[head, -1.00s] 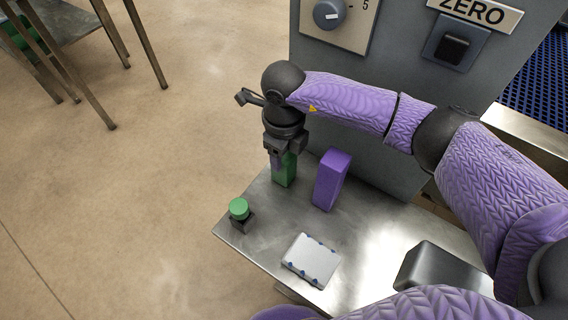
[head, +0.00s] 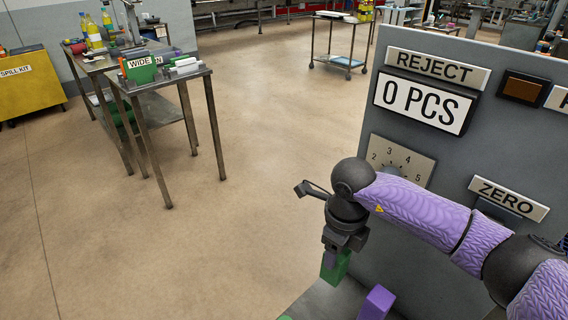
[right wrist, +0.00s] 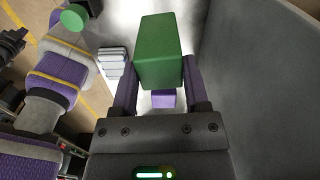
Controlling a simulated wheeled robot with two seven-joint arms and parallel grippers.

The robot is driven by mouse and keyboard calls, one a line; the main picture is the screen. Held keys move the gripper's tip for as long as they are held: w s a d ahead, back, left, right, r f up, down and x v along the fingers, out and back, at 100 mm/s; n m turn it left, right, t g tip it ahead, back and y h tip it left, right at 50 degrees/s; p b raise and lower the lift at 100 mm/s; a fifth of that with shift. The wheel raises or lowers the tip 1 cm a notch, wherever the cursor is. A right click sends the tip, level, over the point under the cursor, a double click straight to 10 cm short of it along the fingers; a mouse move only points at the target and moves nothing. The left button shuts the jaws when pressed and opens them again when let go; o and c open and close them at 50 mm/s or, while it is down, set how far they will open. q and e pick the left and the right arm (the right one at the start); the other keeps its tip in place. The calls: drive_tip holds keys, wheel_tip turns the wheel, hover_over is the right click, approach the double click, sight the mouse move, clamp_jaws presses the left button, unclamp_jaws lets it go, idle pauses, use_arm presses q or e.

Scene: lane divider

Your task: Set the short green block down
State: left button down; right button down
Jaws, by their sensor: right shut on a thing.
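The short green block (head: 336,266) hangs upright from my right gripper (head: 331,257), which is shut on it. In the right wrist view the green block (right wrist: 160,50) sits between the two fingers of my right gripper (right wrist: 160,85). The block appears to be above the steel tabletop (head: 330,299), but the exact gap cannot be judged. A purple block (head: 376,304) stands on that table, to the right of and nearer than the green block; its lower part is cut off by the frame.
The grey panel (head: 440,150) with a dial and labels rises right behind my right arm. A far table (head: 190,73) stands across open floor.

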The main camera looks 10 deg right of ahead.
use_arm(q)
drive_tip(key=shift+s, duration=0.25)
use_arm(e)
drive_tip(key=s+r+n, duration=0.3)
drive_tip(key=s+n, duration=0.1)
drive_tip(key=n, duration=0.9)
drive_tip(key=s+r+n, duration=0.4)
drive_tip(key=n, duration=1)
drive_tip(key=shift+r, duration=0.25)
use_arm(q)
drive_tip(key=shift+w+f, duration=0.1)
drive_tip(key=shift+w, duration=0.05)
